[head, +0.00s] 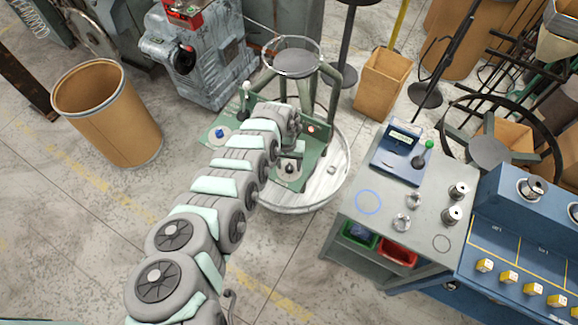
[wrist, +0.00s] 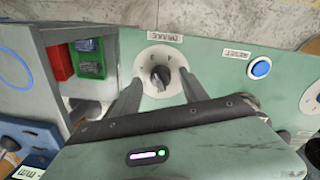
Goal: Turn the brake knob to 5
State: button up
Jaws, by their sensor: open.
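The brake knob (wrist: 161,76) is a dark knob on a round white dial (wrist: 150,62) on the green panel (wrist: 210,50). Its "BRAKE" label (wrist: 166,36) appears upside down in the wrist view. The knob (head: 290,168) also shows in the head view, just below the end of my arm. My gripper (wrist: 159,84) is open, with one dark finger on each side of the knob's near side. I cannot tell whether the fingers touch it. The dial numbers are too small to read, so the setting is unclear.
A blue button (wrist: 260,68) is right of the knob in the wrist view. The grey bench (head: 385,190) with red bin (head: 397,250) and green bin (head: 358,236) stands close by. A round drum (head: 108,110) stands left.

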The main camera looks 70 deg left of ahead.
jog(key=shift+f, duration=0.5)
grip_shut()
dwell(0.3)
